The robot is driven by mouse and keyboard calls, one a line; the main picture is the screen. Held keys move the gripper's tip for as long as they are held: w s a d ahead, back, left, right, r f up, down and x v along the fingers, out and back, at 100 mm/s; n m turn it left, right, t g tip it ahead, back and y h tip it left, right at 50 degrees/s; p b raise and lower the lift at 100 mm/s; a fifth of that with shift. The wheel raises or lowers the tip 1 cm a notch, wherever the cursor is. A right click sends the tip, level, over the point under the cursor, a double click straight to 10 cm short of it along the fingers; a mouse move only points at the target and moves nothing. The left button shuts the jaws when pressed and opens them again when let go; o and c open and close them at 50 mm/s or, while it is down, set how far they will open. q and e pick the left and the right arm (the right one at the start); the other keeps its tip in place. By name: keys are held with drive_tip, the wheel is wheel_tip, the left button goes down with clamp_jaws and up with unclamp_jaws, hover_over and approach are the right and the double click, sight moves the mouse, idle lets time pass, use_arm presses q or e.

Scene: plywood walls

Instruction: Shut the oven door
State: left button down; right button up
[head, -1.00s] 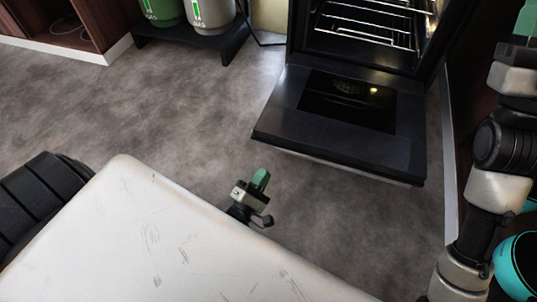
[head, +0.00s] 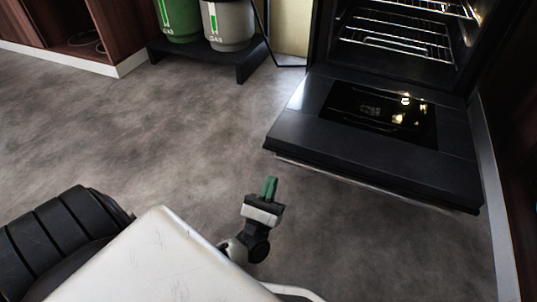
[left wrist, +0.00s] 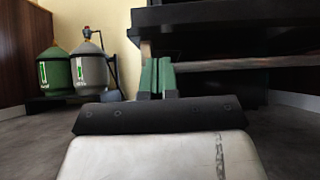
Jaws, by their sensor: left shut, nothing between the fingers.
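The black oven door (head: 385,130) hangs open, folded down flat in front of the oven (head: 400,35), whose wire racks show inside. My left gripper (head: 269,186) has green fingers, shut and empty. In the head view it appears over the floor, just in front of the door's near left corner and apart from it. In the left wrist view the green fingers (left wrist: 157,76) point forward. The door's edge (left wrist: 240,62) shows as a dark and brownish bar right of the fingertips there. I cannot tell whether they touch. My right gripper is out of view.
A green gas bottle (head: 178,18) and a grey one (head: 228,24) stand on a low black stand (head: 215,58) left of the oven. A wooden cabinet (head: 75,30) is at the far left. The grey floor (head: 150,130) between is clear.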

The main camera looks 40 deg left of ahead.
use_arm(q)
drive_tip(key=b+x, duration=0.1)
drive_tip(key=x, duration=0.4)
drive_tip(key=shift+w+r, duration=0.1)
drive_tip(key=shift+r, duration=0.05)
